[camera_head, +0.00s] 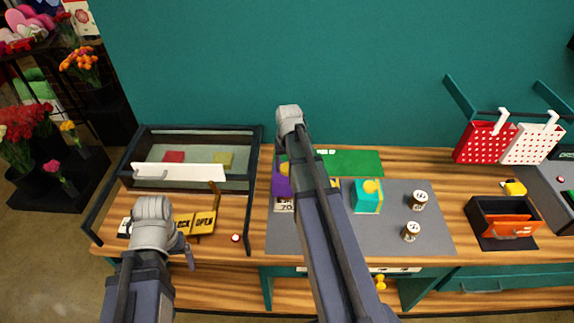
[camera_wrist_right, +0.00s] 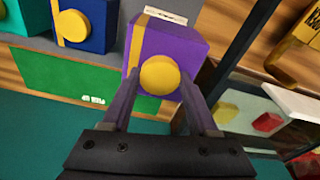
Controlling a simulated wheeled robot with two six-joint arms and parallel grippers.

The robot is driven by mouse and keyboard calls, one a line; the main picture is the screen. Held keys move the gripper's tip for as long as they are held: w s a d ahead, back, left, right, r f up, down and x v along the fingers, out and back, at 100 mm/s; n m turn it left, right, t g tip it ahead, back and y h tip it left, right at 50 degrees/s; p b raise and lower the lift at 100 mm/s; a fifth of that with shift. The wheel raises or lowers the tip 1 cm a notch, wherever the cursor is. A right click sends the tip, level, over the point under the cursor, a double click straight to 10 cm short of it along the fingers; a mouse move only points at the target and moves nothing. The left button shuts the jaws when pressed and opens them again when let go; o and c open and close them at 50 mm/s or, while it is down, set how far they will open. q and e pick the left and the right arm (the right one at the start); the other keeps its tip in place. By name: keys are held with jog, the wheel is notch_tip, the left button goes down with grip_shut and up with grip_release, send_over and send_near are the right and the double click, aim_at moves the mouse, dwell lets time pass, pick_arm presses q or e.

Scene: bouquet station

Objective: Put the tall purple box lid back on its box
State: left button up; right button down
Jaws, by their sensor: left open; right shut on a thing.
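A purple piece with a yellow band (camera_wrist_right: 183,50) and a round yellow knob (camera_wrist_right: 160,76) is in front of my right gripper (camera_wrist_right: 162,84) in the right wrist view. The gripper is shut on the knob, one finger at each side. In the head view a purple part (camera_head: 281,187) shows left of my right arm, which covers the rest and the right gripper. I cannot tell lid from box, or whether they touch. My left gripper (camera_head: 188,256) is open, mostly hidden by its own arm, at the front left, apart from the purple piece.
A teal box (camera_head: 366,201) with a yellow knob stands right of my right arm on a grey mat (camera_head: 435,238). Two small jars (camera_head: 418,200) are beside it. A green panel (camera_head: 355,162) lies behind. A dark-framed case (camera_head: 143,143) and yellow signs (camera_head: 203,222) are at left.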

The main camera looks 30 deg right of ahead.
jog(key=shift+f+b, duration=1.8)
jog(key=shift+f, duration=0.25)
jog(key=shift+f+b, duration=1.55)
dwell(1.3)
dwell(0.4)
jog(key=shift+c, duration=0.4)
grip_release()
jog(key=shift+r, duration=0.1)
notch_tip(320, 180, up, 8)
jog(key=p, duration=0.8)
jog(key=shift+f, duration=0.2)
dwell(0.3)
